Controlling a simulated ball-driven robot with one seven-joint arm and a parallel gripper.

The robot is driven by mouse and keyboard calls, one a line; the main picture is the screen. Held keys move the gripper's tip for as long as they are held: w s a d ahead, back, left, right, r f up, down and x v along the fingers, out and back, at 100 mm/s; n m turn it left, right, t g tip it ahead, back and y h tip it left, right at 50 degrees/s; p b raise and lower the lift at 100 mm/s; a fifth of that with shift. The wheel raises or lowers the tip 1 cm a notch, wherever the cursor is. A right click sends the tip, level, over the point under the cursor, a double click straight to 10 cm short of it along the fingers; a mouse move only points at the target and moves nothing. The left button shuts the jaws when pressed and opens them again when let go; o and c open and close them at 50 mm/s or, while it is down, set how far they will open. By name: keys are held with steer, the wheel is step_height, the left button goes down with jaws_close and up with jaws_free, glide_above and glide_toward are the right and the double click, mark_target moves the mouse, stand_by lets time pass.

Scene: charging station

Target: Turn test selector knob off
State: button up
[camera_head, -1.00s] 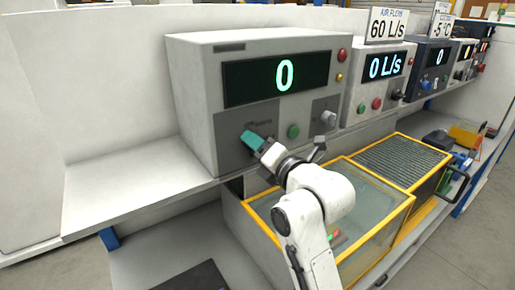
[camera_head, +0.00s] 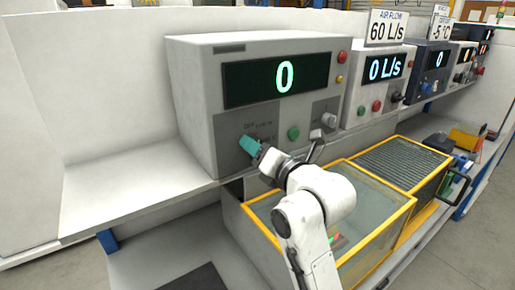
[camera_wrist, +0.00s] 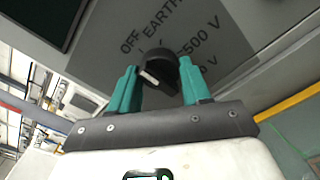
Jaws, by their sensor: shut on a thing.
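The test selector knob (camera_wrist: 158,70) is black with a pale mark on its front. It shows between the teal fingers of my gripper (camera_wrist: 157,82) in the wrist view. The panel print around it reads OFF, EARTH and 500 V; another label is partly hidden. My gripper also shows in the head view (camera_head: 249,145) at the lower left of the front of the large grey tester (camera_head: 190,95). It is shut on the knob. In the head view the fingers hide the knob. The tester's display reads 0.
A green button (camera_head: 293,133) and a grey knob (camera_head: 328,120) sit right of my gripper. A red button (camera_head: 342,56) is higher up. A yellow-framed clear-topped box (camera_head: 385,222) stands below right. The shelf left of the tester is clear.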

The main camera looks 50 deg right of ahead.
steer(key=o, duration=1.1)
steer(key=shift+c, duration=0.2)
steer(key=p+v, duration=0.7)
steer(key=v, duration=0.3)
steer(key=shift+s+p, duration=0.35)
steer(key=shift+p, duration=0.05)
steer(key=shift+s+a, duration=0.1)
